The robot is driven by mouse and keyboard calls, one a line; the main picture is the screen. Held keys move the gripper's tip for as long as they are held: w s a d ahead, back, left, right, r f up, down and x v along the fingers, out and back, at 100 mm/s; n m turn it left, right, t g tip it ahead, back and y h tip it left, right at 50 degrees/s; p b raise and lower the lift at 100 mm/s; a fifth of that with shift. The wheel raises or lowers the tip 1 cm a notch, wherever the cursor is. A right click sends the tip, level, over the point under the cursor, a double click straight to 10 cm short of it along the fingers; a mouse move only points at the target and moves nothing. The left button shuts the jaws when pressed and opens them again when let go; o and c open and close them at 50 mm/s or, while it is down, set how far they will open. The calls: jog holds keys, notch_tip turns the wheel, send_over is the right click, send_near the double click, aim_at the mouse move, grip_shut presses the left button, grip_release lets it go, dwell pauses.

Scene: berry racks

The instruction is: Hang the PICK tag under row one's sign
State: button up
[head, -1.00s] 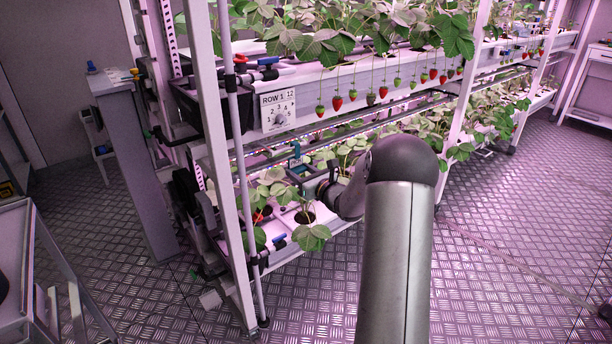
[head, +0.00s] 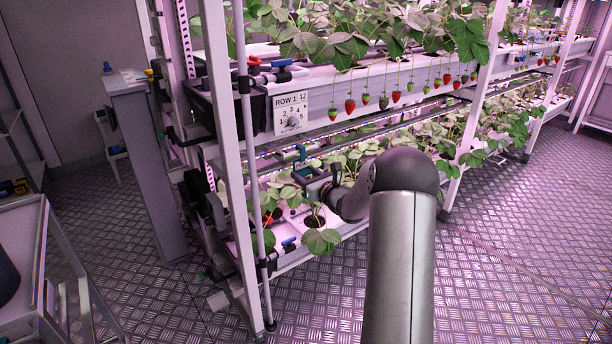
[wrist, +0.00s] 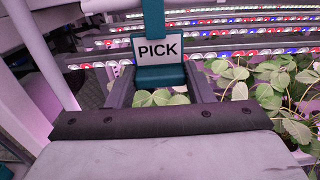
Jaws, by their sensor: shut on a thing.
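The PICK tag (wrist: 174,49) is a white plate with black letters on a teal holder. In the wrist view it stands upright between the two dark fingers of my gripper (wrist: 160,80), which is shut on its teal part. In the head view the teal tag (head: 302,153) and my gripper (head: 306,173) appear below row one's sign (head: 290,114), slightly to its right and apart from it. The sign is a white plate reading ROW 1 with a numbered dial, on the front of the upper gutter. The sign is not clearly visible in the wrist view.
A white rack post (head: 228,150) and a thin pipe stand left of the sign. Strawberries (head: 350,105) hang along the gutter to its right. Lower plants (head: 321,241) surround my gripper. LED strips (wrist: 230,52) run behind the tag. A trolley (head: 42,270) stands at lower left.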

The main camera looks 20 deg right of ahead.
jog(key=o, duration=1)
jog(key=s+d, duration=0.1)
jog(key=s, duration=0.4)
jog(key=s+d+p, duration=0.1)
jog(key=s, duration=0.5)
jog(key=s+d, duration=0.1)
jog(key=s, duration=0.5)
jog(key=shift+s+p, duration=0.1)
jog(key=shift+p, duration=0.3)
